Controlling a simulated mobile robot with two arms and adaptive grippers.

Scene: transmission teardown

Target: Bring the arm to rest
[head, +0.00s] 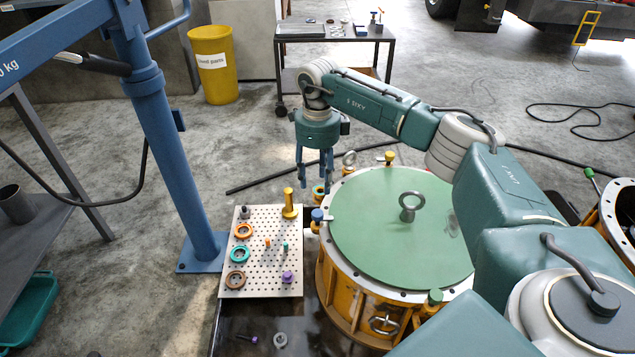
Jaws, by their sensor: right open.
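My right gripper (317,183) is at the end of the green arm that comes in from the right. It points down with its fingers apart and nothing between them. It hangs at the back left rim of the large round housing (345,283) with the green lid (385,240), close to the back right corner of the pegboard. I cannot tell how high it is above the parts behind it. My left gripper does not show.
A pegboard (262,218) with coloured rings and pegs stands left of the housing. A ring bolt (409,207) stands up from the lid. A blue hoist post (165,140) rises at the left. A yellow bin (214,65) and a small cart (335,37) stand behind.

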